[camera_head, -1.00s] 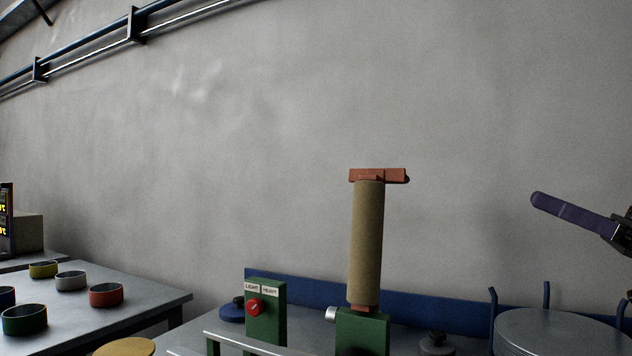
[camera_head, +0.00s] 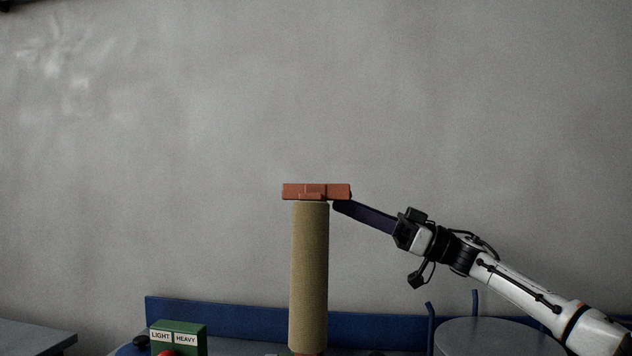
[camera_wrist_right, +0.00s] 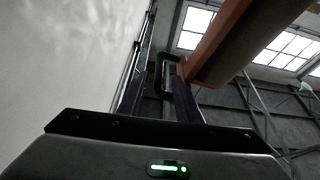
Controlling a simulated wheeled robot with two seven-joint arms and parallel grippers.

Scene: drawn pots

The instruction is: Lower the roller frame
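The roller frame shows in the head view as a red-brown top bar (camera_head: 316,191) above an upright beige roller (camera_head: 309,275). The red-brown bar (camera_wrist_right: 218,38) passes close to the right finger. My left gripper is out of view.
A green box labelled LIGHT and HEAVY (camera_head: 179,338) stands at lower left. A blue rail (camera_head: 240,318) runs behind the roller. A round grey plate (camera_head: 490,337) is at lower right, and a table corner (camera_head: 35,338) at far left. The wall behind is bare.

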